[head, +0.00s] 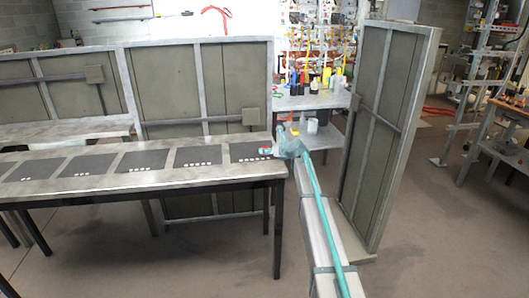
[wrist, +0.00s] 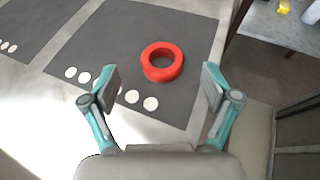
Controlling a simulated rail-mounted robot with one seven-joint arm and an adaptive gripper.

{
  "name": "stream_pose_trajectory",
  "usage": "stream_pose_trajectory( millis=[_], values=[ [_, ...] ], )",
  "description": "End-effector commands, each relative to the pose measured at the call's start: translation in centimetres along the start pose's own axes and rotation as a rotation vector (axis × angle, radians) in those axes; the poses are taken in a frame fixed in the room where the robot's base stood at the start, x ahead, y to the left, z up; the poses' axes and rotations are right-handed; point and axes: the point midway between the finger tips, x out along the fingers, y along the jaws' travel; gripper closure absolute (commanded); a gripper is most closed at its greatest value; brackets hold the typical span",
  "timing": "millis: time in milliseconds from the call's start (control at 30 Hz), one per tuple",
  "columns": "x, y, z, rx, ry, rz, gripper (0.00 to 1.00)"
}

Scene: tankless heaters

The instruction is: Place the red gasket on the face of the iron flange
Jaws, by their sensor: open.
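The red gasket (wrist: 162,61) is a thick red ring lying flat on a dark mat (wrist: 190,28) in the wrist view. My gripper (wrist: 161,80) is open, with its teal and grey fingers apart on either side of the near area below the ring; nothing is between them. The ring is ahead of the fingertips and appears apart from both. In the head view my gripper (head: 277,149) is at the right end of the long table, where a small red spot shows next to it. I cannot make out the iron flange in either view.
The long metal table (head: 110,186) carries several dark mats in a row. Several white discs (wrist: 103,84) lie along the mat's near edge. A cluttered workbench (head: 310,102) stands behind; a tall framed panel (head: 380,130) stands to the right. Open floor (head: 440,240) lies at right.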

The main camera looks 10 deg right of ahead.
Motion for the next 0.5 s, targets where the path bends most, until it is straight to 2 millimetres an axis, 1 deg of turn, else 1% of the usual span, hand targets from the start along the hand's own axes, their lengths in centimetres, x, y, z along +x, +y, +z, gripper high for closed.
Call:
stream_pose_trajectory(
  millis=[33,167,233,500],
  values=[
    [0.5,0.0,0.1,0.0,0.0,0.0,0.13],
    [1.0,-0.1,0.0,-0.001,0.0,0.001,0.13],
    [1.7,-0.1,-0.1,-0.001,0.0,0.001,0.13],
    [5.2,-0.3,-0.5,-0.001,0.0,0.0,0.13]
  ],
)
